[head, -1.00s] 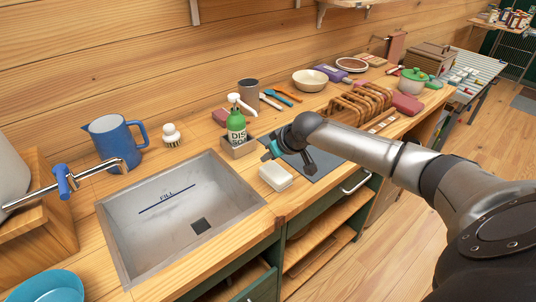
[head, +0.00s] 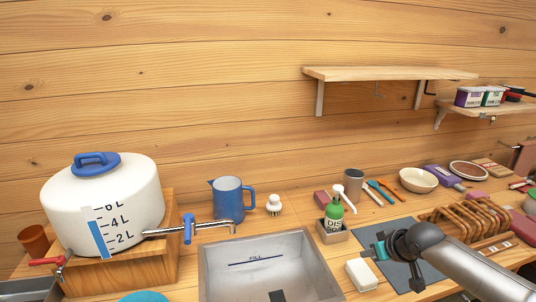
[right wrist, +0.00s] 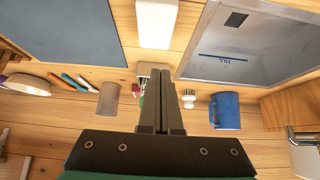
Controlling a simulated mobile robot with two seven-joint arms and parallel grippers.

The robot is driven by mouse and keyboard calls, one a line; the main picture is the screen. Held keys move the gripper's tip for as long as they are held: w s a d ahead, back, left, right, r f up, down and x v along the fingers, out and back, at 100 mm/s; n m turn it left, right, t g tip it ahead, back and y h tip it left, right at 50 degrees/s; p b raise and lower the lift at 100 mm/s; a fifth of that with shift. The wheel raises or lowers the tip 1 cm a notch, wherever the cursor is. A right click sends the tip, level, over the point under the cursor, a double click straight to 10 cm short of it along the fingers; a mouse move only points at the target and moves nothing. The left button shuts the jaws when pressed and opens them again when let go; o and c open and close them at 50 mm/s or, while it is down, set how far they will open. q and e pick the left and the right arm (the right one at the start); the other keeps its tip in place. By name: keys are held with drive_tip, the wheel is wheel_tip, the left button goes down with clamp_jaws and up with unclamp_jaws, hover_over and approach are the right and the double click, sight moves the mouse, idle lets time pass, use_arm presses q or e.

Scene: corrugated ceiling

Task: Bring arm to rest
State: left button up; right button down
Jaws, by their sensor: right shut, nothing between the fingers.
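My right gripper (head: 372,252) reaches in from the lower right in the head view, over the counter near the white block (head: 362,274) and the dark mat. In the right wrist view the right gripper (right wrist: 157,74) has its two dark fingers together, with nothing between them. The fingers hide part of the green bottle behind them in that view. My left arm and left gripper are not in view.
The steel sink (head: 218,274) is left of the gripper. The green soap bottle (head: 334,214) stands in a small holder just behind it. A wooden rack (head: 462,222) is close to the right. A white water tank (head: 105,205) stands far left.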

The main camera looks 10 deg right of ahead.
drive_tip(key=s+a+f, duration=0.2)
drive_tip(key=a, duration=0.1)
drive_tip(key=s+a+f+n+g+y, duration=0.1)
drive_tip(key=s+a, duration=0.1)
drive_tip(key=a, duration=0.2)
drive_tip(key=s+a+f+n, duration=0.1)
drive_tip(key=s+a+f, duration=0.1)
drive_tip(key=s+a, duration=0.1)
drive_tip(key=shift+a+f+g, duration=0.3)
drive_tip(key=shift+a, duration=0.45)
drive_tip(key=s+a+g, duration=0.1)
drive_tip(key=s+a, duration=0.8)
drive_tip(key=s, duration=0.6)
drive_tip(key=s+d+r+m+g+h, duration=0.1)
drive_tip(key=s+d+r+g, duration=0.15)
drive_tip(key=s, duration=0.65)
wheel_tip(320, 180, down, 28)
drive_tip(key=s+b, duration=0.1)
drive_tip(key=b, duration=0.5)
drive_tip(key=s+d+f+b, duration=0.1)
drive_tip(key=s+f+b, duration=0.1)
drive_tip(key=s+f, duration=0.5)
drive_tip(key=s+d+f+g+b, duration=0.1)
drive_tip(key=s+f+b, duration=0.2)
drive_tip(key=s+f, duration=0.5)
wheel_tip(320, 180, down, 5)
drive_tip(key=shift+s+d+h+b, duration=0.3)
drive_tip(key=shift+d+b, duration=0.05)
